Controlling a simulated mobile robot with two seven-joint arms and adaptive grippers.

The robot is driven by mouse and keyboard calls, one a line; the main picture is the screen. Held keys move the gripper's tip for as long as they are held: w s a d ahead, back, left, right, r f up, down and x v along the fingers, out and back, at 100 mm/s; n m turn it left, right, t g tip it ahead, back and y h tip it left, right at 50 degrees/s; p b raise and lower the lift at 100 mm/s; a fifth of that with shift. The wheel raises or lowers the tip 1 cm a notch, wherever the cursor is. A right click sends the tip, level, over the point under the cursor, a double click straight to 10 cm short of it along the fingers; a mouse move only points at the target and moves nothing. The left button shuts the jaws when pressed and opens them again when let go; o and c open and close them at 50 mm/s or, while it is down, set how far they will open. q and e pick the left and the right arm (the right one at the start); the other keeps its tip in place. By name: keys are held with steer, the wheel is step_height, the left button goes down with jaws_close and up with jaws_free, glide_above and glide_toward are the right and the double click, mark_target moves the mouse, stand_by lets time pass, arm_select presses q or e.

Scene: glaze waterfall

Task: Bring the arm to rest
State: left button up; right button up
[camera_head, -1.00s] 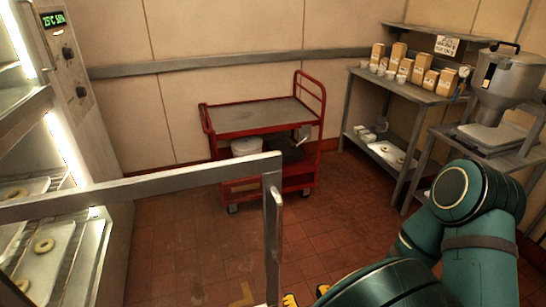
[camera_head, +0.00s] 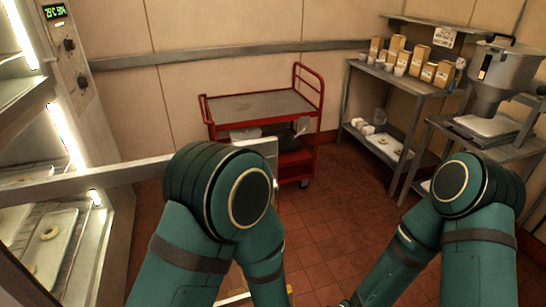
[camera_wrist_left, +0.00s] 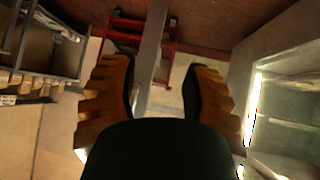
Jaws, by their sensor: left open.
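My left gripper (camera_wrist_left: 158,75) shows in the left wrist view with its two ribbed yellow fingers wide apart. A grey metal bar (camera_wrist_left: 151,50) shows beyond and between the fingers; I cannot tell how far away it is, and the fingers are not closed on it. In the head view my left arm (camera_head: 205,215) is folded with its elbow raised in the middle foreground. My right arm (camera_head: 460,210) stands bent at the right. My right gripper is not clearly visible.
A lit cabinet (camera_head: 60,150) with trays stands at left, its door frame (camera_head: 85,182) open and partly hidden behind my left arm. A red cart (camera_head: 265,104) stands at the back wall. A shelf table (camera_head: 405,80) and a machine (camera_head: 500,80) are at right. The middle floor is clear.

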arm_select(q)
steer(key=s+a+f+g+h, duration=0.4)
steer(key=s+a+f+g, duration=0.3)
steer(key=a, duration=0.3)
steer(key=shift+s+f+m+g+h, duration=0.3)
steer(key=shift+s+f+m+g, duration=0.1)
steer(key=shift+s, duration=0.25)
